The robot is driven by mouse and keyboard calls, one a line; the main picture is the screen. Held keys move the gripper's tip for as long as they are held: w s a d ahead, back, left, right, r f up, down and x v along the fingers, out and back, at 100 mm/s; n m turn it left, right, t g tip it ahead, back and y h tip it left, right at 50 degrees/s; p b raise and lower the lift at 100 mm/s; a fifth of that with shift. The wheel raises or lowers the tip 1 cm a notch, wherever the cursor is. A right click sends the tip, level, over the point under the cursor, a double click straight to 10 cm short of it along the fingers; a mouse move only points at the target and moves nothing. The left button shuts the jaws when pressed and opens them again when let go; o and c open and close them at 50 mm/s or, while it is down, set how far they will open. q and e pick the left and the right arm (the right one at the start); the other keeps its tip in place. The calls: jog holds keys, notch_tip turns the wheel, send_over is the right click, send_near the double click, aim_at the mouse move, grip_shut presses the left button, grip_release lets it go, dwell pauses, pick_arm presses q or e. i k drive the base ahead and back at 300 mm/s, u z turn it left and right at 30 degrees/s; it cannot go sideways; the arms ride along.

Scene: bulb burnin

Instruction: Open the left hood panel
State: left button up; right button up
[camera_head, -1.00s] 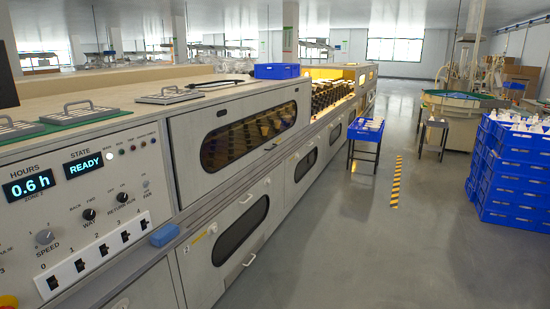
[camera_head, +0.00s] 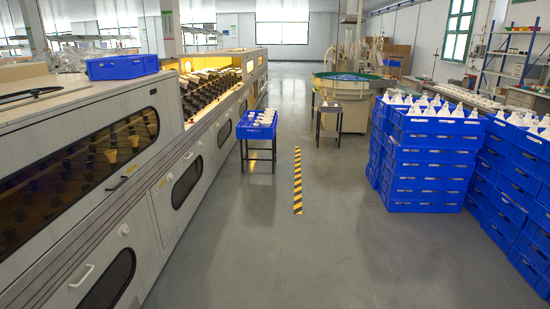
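A grey hood panel (camera_head: 22,140) with a long dark window (camera_head: 85,165) is on the upper side of the long machine at the left. It appears shut, and its left end is cut off by the picture edge. Rows of dark and amber holders show dimly through the window. A dark handle (camera_head: 124,183) sits low near its right end. I cannot tell for certain that this is the panel the task calls left. Neither of my grippers is in view.
Beyond this panel, the machine shows lit, uncovered rows of holders (camera_head: 208,92). A blue crate (camera_head: 122,67) lies on top. A stand with a blue crate of bulbs (camera_head: 257,124) and a striped floor strip (camera_head: 297,180) border clear floor. Blue crate stacks (camera_head: 428,165) stand right.

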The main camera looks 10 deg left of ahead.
aim_at(22, 150)
jog(key=u, duration=0.1)
jog(key=i, duration=2.2)
jog(key=u, duration=0.65)
